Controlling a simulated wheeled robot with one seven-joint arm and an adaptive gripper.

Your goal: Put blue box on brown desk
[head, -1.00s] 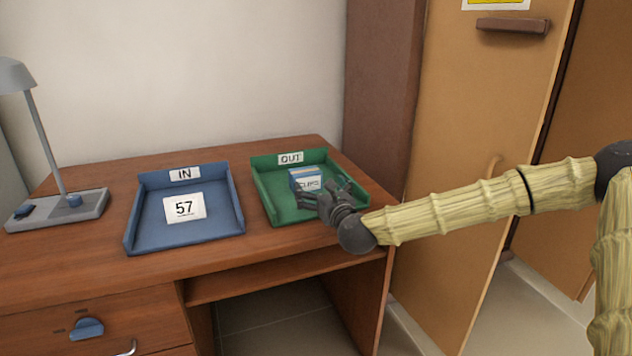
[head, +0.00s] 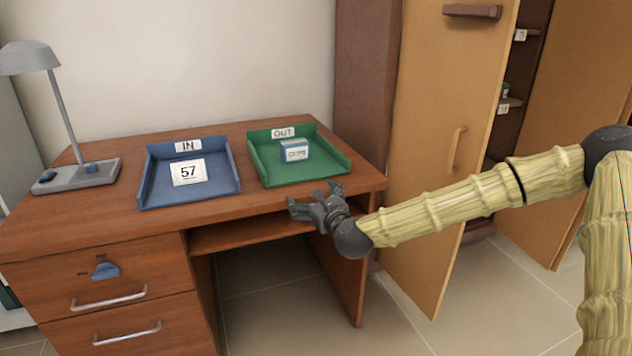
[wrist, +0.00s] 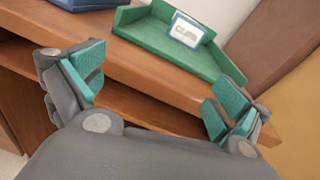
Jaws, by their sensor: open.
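A small blue and white box (head: 295,149) with a printed label sits in the green OUT tray (head: 257,167) on the brown desk (head: 262,196). In the wrist view the box (wrist: 187,30) stands in the green tray (wrist: 150,38), beyond the fingers. My gripper (head: 314,197) is open and empty. It is in front of the desk's front edge, apart from the box and the tray. In the wrist view my gripper's fingers (wrist: 155,90) are spread wide with nothing between them.
A blue IN tray (head: 150,188) with a card marked 57 (head: 188,172) is left of the green tray. A grey lamp (head: 70,165) stands at the desk's left. A wooden cabinet (head: 440,80) is at the right. Bare desktop shows along the front edge.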

